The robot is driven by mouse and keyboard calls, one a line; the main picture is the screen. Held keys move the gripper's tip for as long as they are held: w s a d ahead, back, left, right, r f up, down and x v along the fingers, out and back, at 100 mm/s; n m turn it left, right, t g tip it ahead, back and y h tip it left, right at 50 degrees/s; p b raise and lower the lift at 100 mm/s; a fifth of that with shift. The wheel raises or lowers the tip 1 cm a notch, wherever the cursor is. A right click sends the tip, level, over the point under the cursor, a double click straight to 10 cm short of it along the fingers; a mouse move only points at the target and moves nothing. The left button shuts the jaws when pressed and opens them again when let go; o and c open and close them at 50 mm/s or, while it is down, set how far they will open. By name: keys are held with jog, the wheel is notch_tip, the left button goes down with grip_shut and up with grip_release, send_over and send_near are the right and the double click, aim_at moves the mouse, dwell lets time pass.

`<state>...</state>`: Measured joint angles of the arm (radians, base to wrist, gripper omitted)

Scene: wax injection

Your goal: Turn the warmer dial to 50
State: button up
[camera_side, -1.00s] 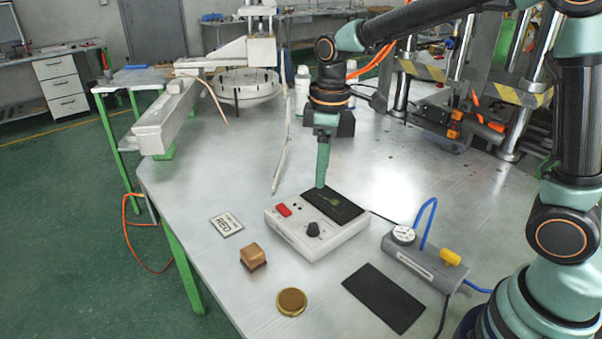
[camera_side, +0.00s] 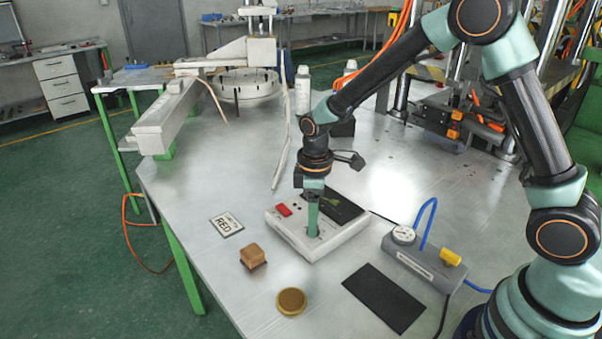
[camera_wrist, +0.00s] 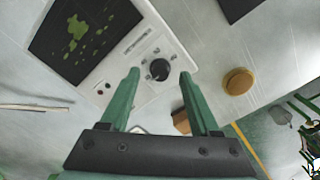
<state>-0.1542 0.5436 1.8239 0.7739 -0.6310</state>
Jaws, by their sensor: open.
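The warmer (camera_side: 350,232) is a white box with a dark top plate (camera_side: 318,203) and a red switch (camera_side: 284,210). In the wrist view the warmer (camera_wrist: 105,70) shows its black round dial (camera_wrist: 159,69) with small numbers printed around it, too small to read surely. My gripper (camera_wrist: 160,73) is open, with one green finger on either side of the dial and gaps between. In the side view my gripper (camera_side: 313,232) points down over the dial's corner and hides the dial. I cannot tell whether the fingertips are level with the dial.
A dark mat (camera_side: 384,298) and a grey gauge unit (camera_side: 425,265) with a blue hose stand to the right. Bottles (camera_side: 302,92) stand behind.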

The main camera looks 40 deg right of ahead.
jog(key=shift+f, duration=0.55)
grip_shut()
